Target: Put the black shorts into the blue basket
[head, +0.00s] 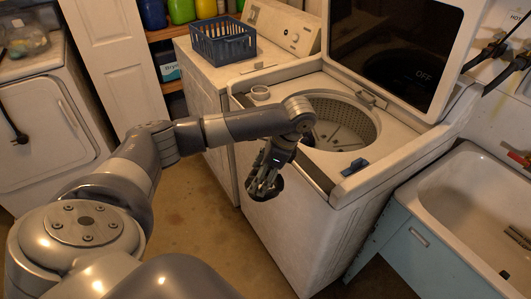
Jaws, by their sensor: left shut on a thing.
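The blue basket (232,47) stands on top of the white machine at the back, left of the open washer. Its inside looks empty, though its floor is only partly visible. My left gripper (263,186) points down in front of the washer's front panel, below the top edge. It is shut on a small dark bundle, the black shorts (275,189), mostly hidden behind the fingers. My right gripper is not in view.
The washer (310,225) has its lid (395,45) raised and its drum open. A small blue object (355,167) lies on its front rim. A white sink (480,205) stands at the right. Bottles (181,11) line a shelf behind. Brown floor (205,215) is clear.

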